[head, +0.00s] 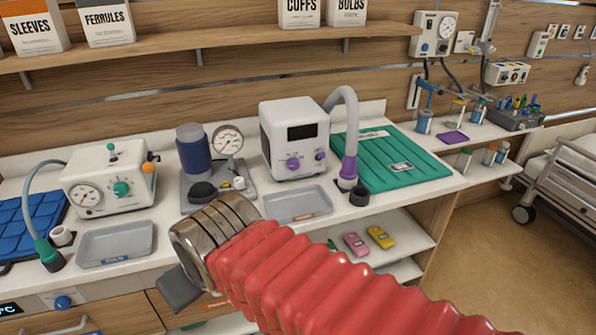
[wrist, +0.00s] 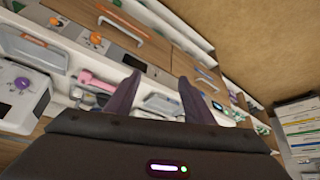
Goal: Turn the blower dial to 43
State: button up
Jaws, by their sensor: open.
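The blower appears to be the white box (head: 290,140) at the middle of the counter, with a bent grey hose ending in a purple cuff. Its front has a dark display (head: 302,132) with no readable number. Below the display are a purple dial (head: 293,163) and a smaller purple knob (head: 320,156); the dial's setting is too small to read. In the wrist view, my gripper (wrist: 160,80) is open and empty, its two dark fingers apart. A white device with a purple knob (wrist: 22,83) stands at that view's left, away from the fingers.
Left of the blower stand a pressure gauge (head: 228,140) with a dark blue cylinder and a white machine with a green knob (head: 121,187). A grey tray (head: 296,204) lies in front of the blower. A green mat (head: 400,165) lies to its right.

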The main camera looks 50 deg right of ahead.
jog(key=w+d+f+t+h, duration=0.2)
jog(key=w+d, duration=0.8)
jog(key=w+d+f+t+h, duration=0.1)
jog(key=d+f, duration=0.1)
jog(key=d, duration=0.5)
jog(key=w+d+f+t+h, duration=0.1)
jog(key=d+f+t+h, duration=0.1)
jog(key=d, duration=0.6)
jog(key=w+d+f+t+h, duration=0.1)
jog(key=d+f+t+h, duration=0.1)
jog(key=d, duration=0.5)
jog(key=shift+w+d, duration=0.35)
jog(key=shift+w, duration=0.05)
jog(key=s+d, duration=0.1)
jog(key=d, duration=0.1)
jog(key=s+d+f+t+h, duration=0.1)
jog(key=s, duration=0.1)
jog(key=s+d+f+h, duration=0.1)
jog(key=s+d, duration=0.1)
jog(key=shift+d+t, duration=0.35)
jog(key=shift+t, duration=0.05)
jog(key=shift+s+d+r, duration=0.1)
jog(key=shift+s+d, duration=0.1)
jog(key=shift+s, duration=0.1)
